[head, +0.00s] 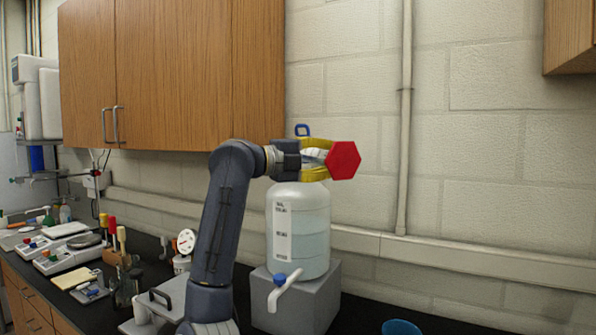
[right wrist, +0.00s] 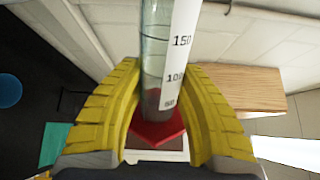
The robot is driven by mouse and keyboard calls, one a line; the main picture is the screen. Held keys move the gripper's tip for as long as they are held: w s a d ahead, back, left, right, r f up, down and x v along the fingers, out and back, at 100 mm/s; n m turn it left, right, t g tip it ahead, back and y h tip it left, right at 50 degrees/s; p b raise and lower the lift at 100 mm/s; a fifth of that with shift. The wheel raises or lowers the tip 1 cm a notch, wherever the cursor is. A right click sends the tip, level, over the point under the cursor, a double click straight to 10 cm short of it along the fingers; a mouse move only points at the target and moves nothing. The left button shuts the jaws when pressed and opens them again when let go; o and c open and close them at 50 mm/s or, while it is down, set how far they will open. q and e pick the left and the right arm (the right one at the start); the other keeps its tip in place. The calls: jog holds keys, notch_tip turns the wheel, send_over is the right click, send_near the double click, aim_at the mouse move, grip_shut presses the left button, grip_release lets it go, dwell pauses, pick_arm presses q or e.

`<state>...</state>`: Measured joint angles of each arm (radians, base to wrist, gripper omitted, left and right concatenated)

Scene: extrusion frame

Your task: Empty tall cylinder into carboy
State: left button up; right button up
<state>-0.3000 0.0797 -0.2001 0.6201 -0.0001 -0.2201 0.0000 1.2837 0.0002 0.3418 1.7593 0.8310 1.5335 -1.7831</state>
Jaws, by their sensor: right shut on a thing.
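The tall cylinder is a clear graduated tube with a red six-sided base (head: 343,160). In the head view it lies tipped over above the carboy, its base facing me. Its mouth is hidden. In the right wrist view the cylinder (right wrist: 156,62) stands between the yellow fingers, with marks up to 150 showing. My right gripper (head: 317,160) is shut on it near the base. The carboy (head: 312,230) is a translucent white jug on a grey block, directly below the gripper. The carboy's top opening is hidden. My left gripper is not in view.
The carboy's white spigot with a blue knob (head: 281,279) points forward. A blue loop (head: 302,129) shows just above the gripper. A blue container (head: 401,327) stands at the front right. Balances (head: 70,252) and small items crowd the left bench. A wooden cabinet (head: 180,75) hangs behind.

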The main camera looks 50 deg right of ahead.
jog(key=shift+w+r+n, duration=0.1)
jog(key=shift+r+n, duration=0.2)
jog(key=shift+r, duration=0.15)
jog(key=shift+f, duration=0.1)
